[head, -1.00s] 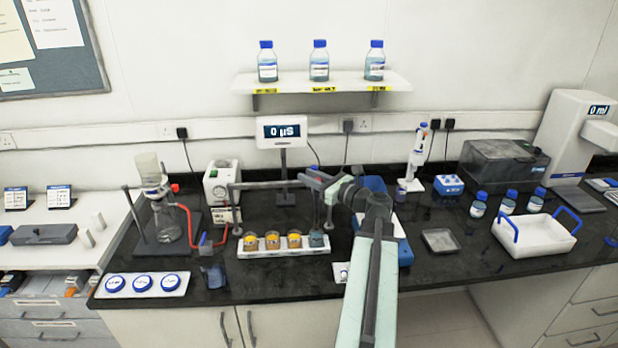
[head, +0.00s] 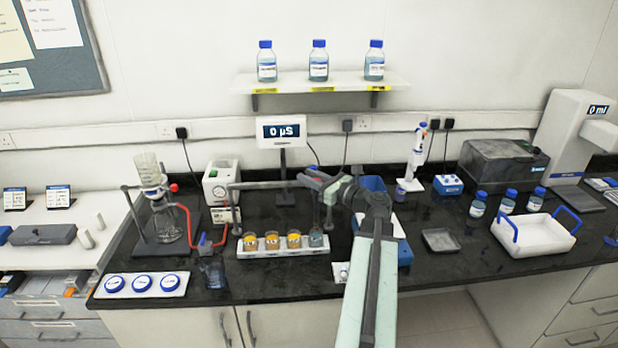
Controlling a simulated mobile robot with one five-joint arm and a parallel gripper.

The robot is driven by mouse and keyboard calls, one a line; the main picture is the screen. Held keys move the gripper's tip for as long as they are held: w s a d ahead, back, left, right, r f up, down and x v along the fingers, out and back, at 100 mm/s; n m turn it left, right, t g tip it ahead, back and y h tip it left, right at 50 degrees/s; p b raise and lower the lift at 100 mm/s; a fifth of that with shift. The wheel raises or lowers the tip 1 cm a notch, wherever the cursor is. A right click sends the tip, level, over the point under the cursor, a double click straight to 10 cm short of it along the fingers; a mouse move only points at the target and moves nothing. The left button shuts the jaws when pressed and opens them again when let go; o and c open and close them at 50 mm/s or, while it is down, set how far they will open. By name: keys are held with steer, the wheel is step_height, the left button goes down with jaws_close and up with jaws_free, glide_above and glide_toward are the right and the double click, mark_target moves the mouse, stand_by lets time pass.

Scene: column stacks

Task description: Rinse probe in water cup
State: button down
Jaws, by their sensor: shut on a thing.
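The water cup (head: 317,241) is the clear, bluish cup at the right end of a white rack (head: 285,254) on the black bench. My gripper (head: 312,178) is above and slightly behind this cup, pointing away from me. It is shut on the probe (head: 316,210), a thin grey upright shape that hangs below it toward the cup. Whether the tip is inside the cup or just above it is too small to tell. The display (head: 281,131) behind reads 0 µS.
Several amber cups (head: 272,241) share the rack, left of the water cup. A grey horizontal bar (head: 262,185) lies left of my gripper. A glass flask setup (head: 165,215) stands left. A blue-handled white tray (head: 535,238) stands right.

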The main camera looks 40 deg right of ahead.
step_height(320, 180, down, 3)
steer(key=b, duration=0.2)
steer(key=shift+b, duration=0.3)
steer(key=c, duration=1.2)
jaws_free()
steer(key=shift+c, duration=0.2)
steer(key=s, duration=0.8)
steer(key=shift+d, duration=0.35)
